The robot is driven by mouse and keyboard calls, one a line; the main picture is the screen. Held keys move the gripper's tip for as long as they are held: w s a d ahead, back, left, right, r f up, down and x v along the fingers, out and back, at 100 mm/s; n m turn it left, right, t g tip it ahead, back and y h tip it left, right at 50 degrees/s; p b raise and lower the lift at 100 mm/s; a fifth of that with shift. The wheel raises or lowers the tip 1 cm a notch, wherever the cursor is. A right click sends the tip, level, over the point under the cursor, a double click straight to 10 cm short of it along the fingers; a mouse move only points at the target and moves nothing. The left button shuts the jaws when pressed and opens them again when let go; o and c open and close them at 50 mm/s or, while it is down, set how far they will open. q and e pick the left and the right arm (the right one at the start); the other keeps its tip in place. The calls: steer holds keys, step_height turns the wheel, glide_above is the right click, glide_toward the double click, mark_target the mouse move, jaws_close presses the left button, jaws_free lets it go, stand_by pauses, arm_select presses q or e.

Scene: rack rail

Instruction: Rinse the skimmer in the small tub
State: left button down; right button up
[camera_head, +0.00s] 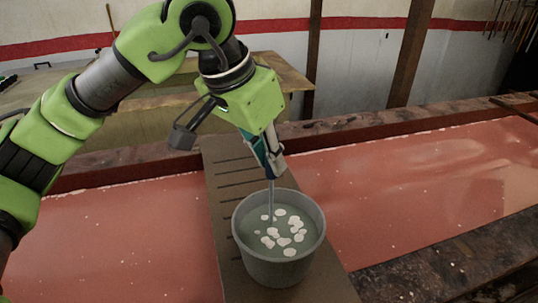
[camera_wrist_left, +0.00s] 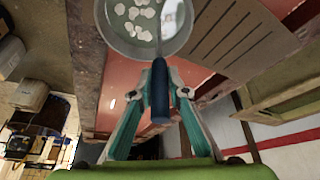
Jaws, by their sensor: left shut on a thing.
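The small grey tub (camera_head: 272,268) stands upright on a brown slotted board (camera_head: 224,192) in the head view. It holds greenish-grey liquid with several white clumps floating on it. My left gripper (camera_head: 270,163) is above the tub's far side, shut on the skimmer. The skimmer's thin shaft (camera_head: 271,198) runs down inside the rim to the liquid. Its lower end is hidden there. In the left wrist view the blue skimmer handle (camera_wrist_left: 160,92) sits between the teal fingers, and the tub (camera_wrist_left: 124,48) shows at the top. My right gripper is not in view.
The board lies across a long trough of red liquid (camera_head: 430,185) with dark, stained edges (camera_head: 440,270). A wooden table (camera_head: 280,75) stands behind, with posts (camera_head: 411,50) near the wall. Bare board lies behind the tub.

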arm_select(q)
steer(key=shift+r, duration=0.1)
stand_by(0.5)
steer(key=shift+r+p, duration=3.15)
steer(key=shift+r, duration=1.1)
steer(key=shift+f, duration=0.1)
